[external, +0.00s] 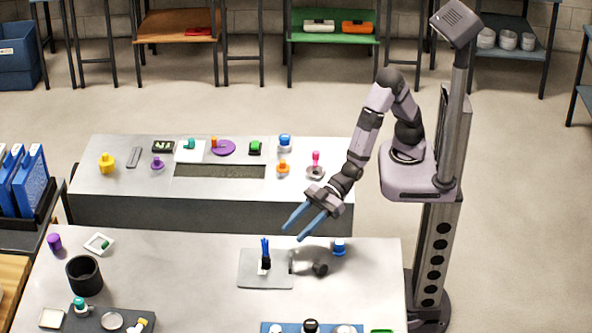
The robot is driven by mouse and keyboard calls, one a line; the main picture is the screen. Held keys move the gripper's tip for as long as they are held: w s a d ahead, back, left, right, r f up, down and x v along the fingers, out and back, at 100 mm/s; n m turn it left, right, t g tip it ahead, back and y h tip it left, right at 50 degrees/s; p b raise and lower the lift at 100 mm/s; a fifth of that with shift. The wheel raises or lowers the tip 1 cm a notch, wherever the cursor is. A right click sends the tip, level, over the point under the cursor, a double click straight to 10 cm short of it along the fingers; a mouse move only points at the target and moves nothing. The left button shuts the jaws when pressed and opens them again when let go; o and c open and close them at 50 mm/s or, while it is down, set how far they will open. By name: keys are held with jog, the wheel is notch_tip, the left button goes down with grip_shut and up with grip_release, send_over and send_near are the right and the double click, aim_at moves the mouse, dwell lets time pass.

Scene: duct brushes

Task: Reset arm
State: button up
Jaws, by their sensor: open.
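My gripper (293,233) is open, its two long blue fingers apart and pointing down and to the left. Nothing shows between the fingers. It hangs over the gap between the two work tables, near the back edge of the front table (200,260). A small black holder with blue upright pieces (265,254) stands on a grey plate (253,281), below and left of the fingertips. A dark cylindrical piece (320,269) lies to the right of the plate. A blue and white knob-like piece (339,247) stands near it.
A black cup (84,276), a purple piece (54,242) and a white tray (99,244) are at the front table's left. A blue mat (275,328) is cut off below. The back table (105,187) bears several small coloured parts. Blue binders (30,180) stand far left.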

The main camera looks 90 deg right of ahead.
jog(key=s+d+r+m+g+h+p, duration=0.1)
jog(key=s+d+m+g+h+p, duration=0.1)
jog(key=d, duration=0.8)
jog(key=s+d+r+m+g+h+p, duration=0.1)
jog(key=d+p, duration=0.4)
jog(key=d, duration=0.5)
jog(key=s+d+r+m+g+h+p, duration=0.2)
jog(key=s+d+m+g+h+p, duration=0.1)
jog(key=d, duration=0.7)
jog(key=shift+s+g+h+p, duration=0.5)
jog(key=shift+s+h, duration=0.05)
jog(key=shift+h, duration=0.35)
jog(key=s+d+m+g, duration=0.1)
jog(key=s+d, duration=0.1)
jog(key=d, duration=0.1)
jog(key=s+d+m+h, duration=0.1)
jog(key=s+d, duration=0.2)
jog(key=d, duration=0.1)
jog(key=s+d+m+g, duration=0.1)
jog(key=s+d, duration=0.2)
jog(key=d, duration=0.1)
jog(key=shift+r+g+h+p, duration=0.3)
jog(key=shift+r+h+p, duration=0.05)
jog(key=shift+h, duration=0.05)
